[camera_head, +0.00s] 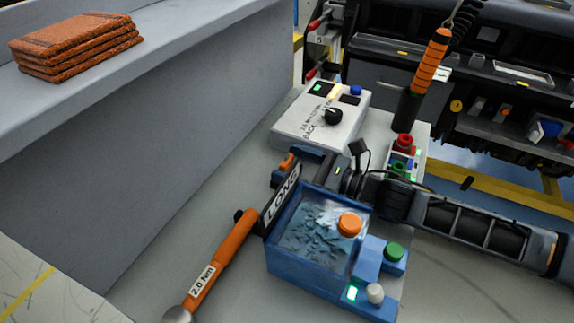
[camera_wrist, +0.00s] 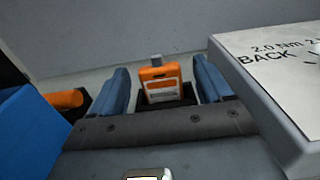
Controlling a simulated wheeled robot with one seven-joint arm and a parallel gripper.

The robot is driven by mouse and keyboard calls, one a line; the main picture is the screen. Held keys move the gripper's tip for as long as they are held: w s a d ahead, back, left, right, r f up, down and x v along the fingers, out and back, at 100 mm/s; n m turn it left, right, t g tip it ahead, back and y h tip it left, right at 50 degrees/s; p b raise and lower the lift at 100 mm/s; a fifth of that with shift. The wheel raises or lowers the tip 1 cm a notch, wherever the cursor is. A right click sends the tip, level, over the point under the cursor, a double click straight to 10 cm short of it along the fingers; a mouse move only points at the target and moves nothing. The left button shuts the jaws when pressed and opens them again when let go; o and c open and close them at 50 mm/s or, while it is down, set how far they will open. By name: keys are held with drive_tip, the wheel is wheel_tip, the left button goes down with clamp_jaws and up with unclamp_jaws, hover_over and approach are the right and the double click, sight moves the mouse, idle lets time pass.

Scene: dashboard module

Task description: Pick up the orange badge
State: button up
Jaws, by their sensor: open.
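The orange badge (camera_wrist: 160,86) stands upright in the wrist view, with a white label across its front and a grey clip on top. It sits in or just in front of a dark holder. My gripper (camera_wrist: 160,75) is open, with one blue finger on each side of the badge and visible gaps between. In the head view a small orange piece, seemingly the badge (camera_head: 287,162), shows beside the dark end of my gripper (camera_head: 290,170). Most of the badge is hidden there by the gripper and the blue box.
A blue box (camera_head: 281,262) with buttons stands close by. An orange-handled tool (camera_head: 224,254) lies left of it. A white control box (camera_head: 309,132) stands behind; its top edge is near the right finger in the wrist view. A grey wall (camera_head: 190,130) rises on the left.

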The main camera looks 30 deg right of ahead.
drive_tip(key=shift+x, duration=1.1)
drive_tip(key=shift+c, duration=0.3)
drive_tip(key=c, duration=1)
